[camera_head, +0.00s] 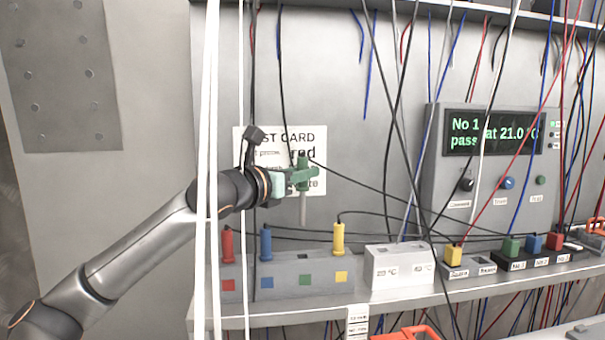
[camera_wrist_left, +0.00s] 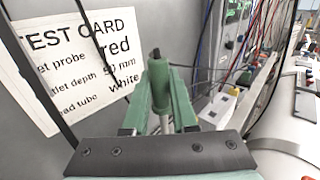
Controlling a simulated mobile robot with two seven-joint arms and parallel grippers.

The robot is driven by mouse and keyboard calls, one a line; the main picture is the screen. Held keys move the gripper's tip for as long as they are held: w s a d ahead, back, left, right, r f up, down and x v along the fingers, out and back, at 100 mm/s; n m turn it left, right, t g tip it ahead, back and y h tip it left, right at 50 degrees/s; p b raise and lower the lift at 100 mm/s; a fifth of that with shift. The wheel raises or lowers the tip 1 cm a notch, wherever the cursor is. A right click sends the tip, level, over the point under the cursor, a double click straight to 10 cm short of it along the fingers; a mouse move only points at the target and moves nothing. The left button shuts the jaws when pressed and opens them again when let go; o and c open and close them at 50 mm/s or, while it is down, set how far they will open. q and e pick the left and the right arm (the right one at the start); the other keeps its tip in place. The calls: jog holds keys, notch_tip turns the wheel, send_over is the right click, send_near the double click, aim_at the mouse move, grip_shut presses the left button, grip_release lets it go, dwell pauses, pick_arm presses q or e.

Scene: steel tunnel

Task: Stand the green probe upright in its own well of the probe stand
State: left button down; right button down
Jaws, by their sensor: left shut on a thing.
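The green probe (camera_head: 303,208) hangs upright, grey tip down, in the air above the probe stand; its green handle also shows in the left wrist view (camera_wrist_left: 159,85). My left gripper (camera_head: 301,179) is shut on its handle, with green fingers on both sides. The probe stand (camera_head: 325,291) is a grey block on the shelf with red, blue, green and yellow squares on its front. The well above the green square (camera_head: 305,279) is empty. The red probe (camera_head: 227,243), blue probe (camera_head: 266,243) and yellow probe (camera_head: 338,239) stand upright in the stand. My right gripper is out of view.
A white block (camera_head: 398,271) with temperature labels stands right of the stand. A grey instrument (camera_head: 490,185) with a lit display and coloured plugs are farther right. A test card (camera_head: 262,141) is on the back wall. Many loose cables hang across the space, some in front of my arm.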

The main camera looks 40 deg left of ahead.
aim_at(301, 200)
pick_arm(q)
jog(key=shift+f+b, duration=1.85)
jog(key=shift+f, duration=0.85)
jog(key=shift+p, duration=0.9)
notch_tip(301, 200, down, 8)
jog(key=b, duration=0.6)
jog(key=shift+f+b, duration=0.2)
jog(key=shift+b, duration=0.2)
dwell(1.8)
jog(key=c, duration=0.6)
grip_release()
jog(key=shift+c, duration=0.2)
